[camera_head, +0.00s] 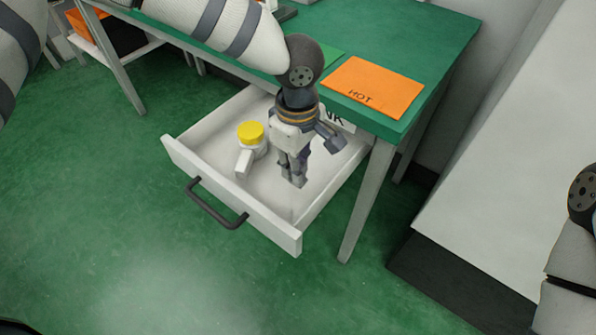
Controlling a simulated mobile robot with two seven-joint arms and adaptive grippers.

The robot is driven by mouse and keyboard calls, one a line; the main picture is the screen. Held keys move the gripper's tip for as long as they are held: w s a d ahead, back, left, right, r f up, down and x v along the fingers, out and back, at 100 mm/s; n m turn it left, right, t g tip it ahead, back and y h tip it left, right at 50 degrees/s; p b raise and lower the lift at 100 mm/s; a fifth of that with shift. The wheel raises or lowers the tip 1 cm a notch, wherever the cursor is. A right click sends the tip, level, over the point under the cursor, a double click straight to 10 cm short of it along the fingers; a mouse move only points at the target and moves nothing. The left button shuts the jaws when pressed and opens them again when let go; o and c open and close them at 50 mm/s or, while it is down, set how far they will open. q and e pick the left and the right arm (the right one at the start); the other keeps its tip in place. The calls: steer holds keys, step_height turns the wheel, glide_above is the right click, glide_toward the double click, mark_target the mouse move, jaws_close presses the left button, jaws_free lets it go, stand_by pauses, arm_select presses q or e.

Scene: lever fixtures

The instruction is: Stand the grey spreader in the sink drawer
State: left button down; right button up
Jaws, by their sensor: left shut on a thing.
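The sink drawer (183,153) is a white drawer pulled out from under the green table, with a dark handle at its front. A label ending in "NK" shows at its back right, partly hidden by my arm. My left gripper (293,178) points down inside the drawer's outline, in its right half. Its fingers are shut on a small grey thing, taken as the grey spreader, which is mostly hidden by the fingers. I cannot tell whether it touches the drawer floor. My right gripper is out of view; only part of that arm shows at the right edge.
A white item with a yellow top (251,132) is in the drawer, left of my gripper. An orange "HOT" mat (372,84) lies on the green table (425,40) above. A table leg (368,200) stands right of the drawer. Open green floor lies in front.

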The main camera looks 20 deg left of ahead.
arm_select(q)
steer(key=shift+w+a+f, duration=0.1)
steer(key=shift+w+f, duration=0.2)
steer(key=shift+f, duration=0.1)
steer(key=shift+w+a+f, duration=0.1)
steer(key=shift+w+f, duration=0.1)
steer(key=shift+f, duration=0.7)
steer(key=shift+w+f, duration=0.15)
steer(key=shift+f, duration=0.75)
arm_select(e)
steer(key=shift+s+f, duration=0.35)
arm_select(q)
steer(key=shift+f+b, duration=0.2)
steer(key=shift+b, duration=0.1)
steer(key=c, duration=1.5)
jaws_free()
steer(key=shift+c, duration=0.2)
step_height(320, 180, up, 12)
steer(key=shift+r+p, duration=0.25)
steer(key=shift+p, duration=0.4)
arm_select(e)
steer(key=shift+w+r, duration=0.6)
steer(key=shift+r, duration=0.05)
